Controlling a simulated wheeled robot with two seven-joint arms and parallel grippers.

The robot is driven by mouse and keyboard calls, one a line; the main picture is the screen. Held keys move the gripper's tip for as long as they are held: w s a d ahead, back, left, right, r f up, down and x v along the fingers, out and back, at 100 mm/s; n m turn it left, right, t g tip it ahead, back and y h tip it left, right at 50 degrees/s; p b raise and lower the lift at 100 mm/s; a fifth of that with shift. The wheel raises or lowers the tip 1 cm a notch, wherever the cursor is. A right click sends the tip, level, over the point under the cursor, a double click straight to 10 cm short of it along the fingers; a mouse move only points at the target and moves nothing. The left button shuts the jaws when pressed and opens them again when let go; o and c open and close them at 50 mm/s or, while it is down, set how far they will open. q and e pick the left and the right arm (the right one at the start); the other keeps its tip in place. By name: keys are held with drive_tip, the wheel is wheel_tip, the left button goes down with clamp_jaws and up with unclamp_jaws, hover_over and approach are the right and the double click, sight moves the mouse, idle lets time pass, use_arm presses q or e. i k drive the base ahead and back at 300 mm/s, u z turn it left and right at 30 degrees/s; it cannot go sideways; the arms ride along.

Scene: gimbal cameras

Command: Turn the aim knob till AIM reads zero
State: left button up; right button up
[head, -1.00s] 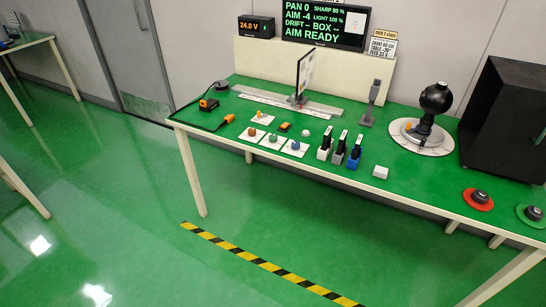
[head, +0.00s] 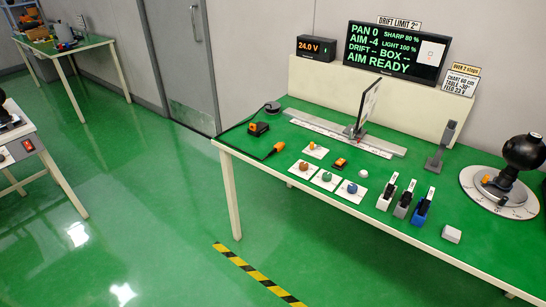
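The display (head: 397,54) at the back of the green bench reads PAN 0, AIM -4, SHARP 80 %, LIGHT 100 %, DRIFT --, AIM READY. Small orange, green and blue round pieces (head: 328,177) sit on white cards near the bench's front left. I cannot tell which piece is the aim knob. Neither of my grippers is in view.
The green bench (head: 400,245) holds a rail with an upright panel (head: 368,105), several clamp-like pieces (head: 403,205), a small white block (head: 451,234) and a grey post (head: 441,145). A second bench (head: 65,47) stands far left. The floor between is open, with a striped line (head: 255,274).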

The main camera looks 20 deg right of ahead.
sight(326, 176)
drive_tip(key=u, duration=0.15)
drive_tip(key=i, duration=0.95)
drive_tip(key=z, duration=1)
drive_tip(key=i, duration=0.55)
drive_tip(key=z, duration=0.5)
